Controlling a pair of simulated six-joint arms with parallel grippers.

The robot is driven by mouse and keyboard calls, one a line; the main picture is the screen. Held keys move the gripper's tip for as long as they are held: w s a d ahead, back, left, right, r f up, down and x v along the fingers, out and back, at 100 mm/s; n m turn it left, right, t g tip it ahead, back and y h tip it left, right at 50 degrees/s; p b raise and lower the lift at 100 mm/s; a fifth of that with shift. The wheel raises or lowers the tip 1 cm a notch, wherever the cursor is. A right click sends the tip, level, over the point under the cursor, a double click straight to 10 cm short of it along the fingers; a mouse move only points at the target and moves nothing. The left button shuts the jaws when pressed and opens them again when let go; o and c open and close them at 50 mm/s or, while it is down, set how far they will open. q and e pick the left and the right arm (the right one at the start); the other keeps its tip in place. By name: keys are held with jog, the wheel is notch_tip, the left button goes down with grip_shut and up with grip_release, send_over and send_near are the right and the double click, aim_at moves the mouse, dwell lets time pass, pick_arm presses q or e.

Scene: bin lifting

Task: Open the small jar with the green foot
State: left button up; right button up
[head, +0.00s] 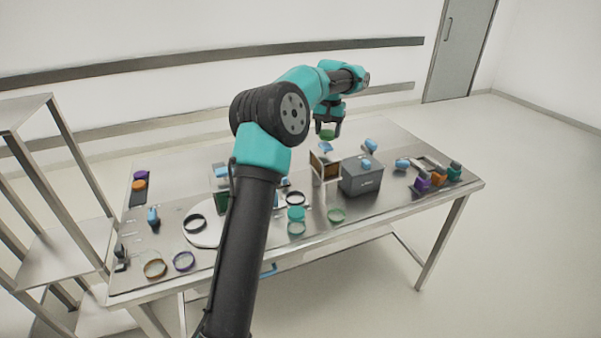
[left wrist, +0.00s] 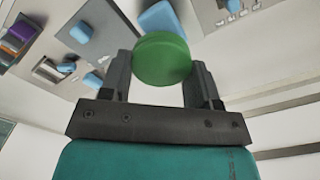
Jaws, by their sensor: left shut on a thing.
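My left gripper (head: 326,124) is above the back of the table, pointing down. It is shut on a green round piece (head: 327,134), which is held clear of the tabletop. In the left wrist view, the green piece (left wrist: 162,59) sits between the two fingers (left wrist: 160,75); I see one round face and part of its side. I cannot tell whether it is a lid or a jar's foot. My right gripper is not in view.
A dark grey box (head: 362,178) and an upright brown-and-white panel (head: 325,168) stand below and in front of the gripper. Several coloured blocks (head: 438,178) are at the right. Rings (head: 155,268) lie at the left front. My left arm hides the middle of the table.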

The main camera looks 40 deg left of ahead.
pick_arm(q)
jog(key=s+a+f+n, duration=0.1)
jog(key=a+f, duration=0.1)
jog(key=a, duration=0.6)
jog(key=s+a+f+n, duration=0.1)
jog(key=a+f, duration=0.1)
jog(key=a, duration=0.6)
jog(key=s+a+f, duration=0.5)
jog(key=a+f, duration=0.5)
jog(key=shift+s, duration=0.15)
jog(key=shift+f, duration=2.45)
jog(key=shift+f, duration=0.1)
jog(key=shift+f, duration=2.4)
jog(key=shift+f, duration=0.15)
